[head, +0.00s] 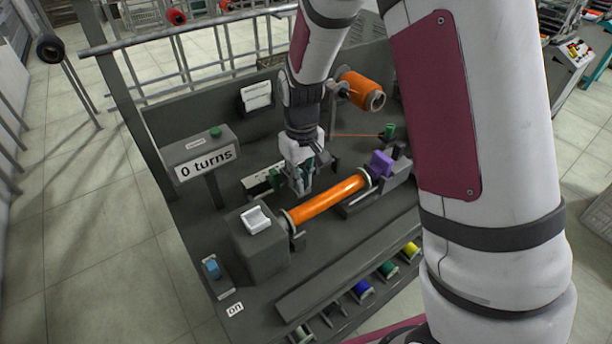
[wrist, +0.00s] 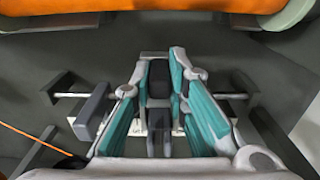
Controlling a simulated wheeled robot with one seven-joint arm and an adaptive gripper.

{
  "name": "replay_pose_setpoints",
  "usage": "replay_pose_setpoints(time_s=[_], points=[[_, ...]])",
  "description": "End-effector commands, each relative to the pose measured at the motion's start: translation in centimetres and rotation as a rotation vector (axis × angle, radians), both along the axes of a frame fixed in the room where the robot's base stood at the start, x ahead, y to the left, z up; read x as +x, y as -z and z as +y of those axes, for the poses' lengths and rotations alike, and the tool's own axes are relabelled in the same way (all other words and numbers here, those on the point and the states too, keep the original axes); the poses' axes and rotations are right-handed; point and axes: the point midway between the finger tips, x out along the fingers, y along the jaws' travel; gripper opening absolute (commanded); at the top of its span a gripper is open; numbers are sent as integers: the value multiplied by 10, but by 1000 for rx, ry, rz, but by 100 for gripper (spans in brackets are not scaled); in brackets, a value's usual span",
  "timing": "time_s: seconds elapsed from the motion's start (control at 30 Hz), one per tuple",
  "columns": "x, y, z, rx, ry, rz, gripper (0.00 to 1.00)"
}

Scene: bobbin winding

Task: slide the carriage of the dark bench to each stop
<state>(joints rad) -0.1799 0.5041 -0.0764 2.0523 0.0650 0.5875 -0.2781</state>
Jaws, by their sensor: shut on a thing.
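The dark bench (head: 200,120) carries a bobbin machine with an orange bobbin (head: 325,200) lying across it. My gripper (head: 298,186) is low over the bench, just behind the bobbin. In the wrist view, my gripper (wrist: 159,72) is shut on a dark upright block, which looks like the carriage (wrist: 158,85). The carriage sits on a thin metal rail (wrist: 68,96) that runs left to right. A grey block (wrist: 93,110) stands on the rail to the left of my fingers in the wrist view. In the head view my gripper hides most of the carriage.
A box with a "0 turns" sign (head: 207,162) stands at left. An orange spool (head: 360,90) is behind, with orange thread (wrist: 25,135) running near the rail. A purple part (head: 381,163) is at the bobbin's right end. Coloured spools (head: 362,289) lie along the front.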

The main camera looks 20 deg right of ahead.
Motion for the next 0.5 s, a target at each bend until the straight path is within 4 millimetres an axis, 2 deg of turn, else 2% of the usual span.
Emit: replay_pose_setpoints(time_s=[0.1, 0.37, 0.4, 0.47, 0.5], points=[[-7, -1, 18, 2, -5, 2, 0], [-7, 0, 19, 1, -1, 0, 0], [-7, 0, 19, 1, -1, 0, 19], [-7, 0, 19, 1, -1, 0, 33], [-7, 0, 19, 1, -1, 0, 35]])
